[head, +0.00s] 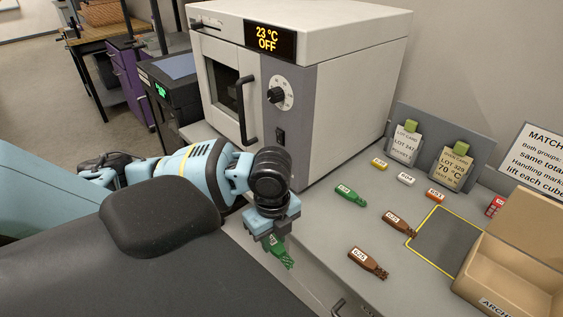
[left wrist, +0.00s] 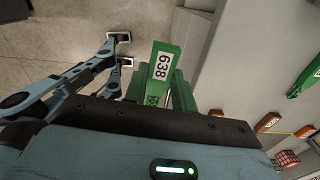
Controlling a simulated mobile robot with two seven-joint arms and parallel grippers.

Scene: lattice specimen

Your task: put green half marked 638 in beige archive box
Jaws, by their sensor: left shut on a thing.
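The green half marked 638 (left wrist: 163,62) is in my left gripper in the left wrist view, its white label facing the camera. In the head view my left gripper (head: 272,239) is shut on this green half (head: 282,258), which hangs down beside the counter's front edge, partly hidden by the fingers. The beige archive box (head: 510,296) stands at the lower right of the head view, cut off by the frame, with a flap or lid raised at its back. My left gripper is well to the left of it. My right gripper is not seen.
On the counter lie another green piece (head: 350,196), two brown pieces (head: 397,222) (head: 367,262) and small coloured tags. A yellow-outlined grey area (head: 440,243) lies beside the box. An oven (head: 335,85) and a card stand (head: 440,125) are behind.

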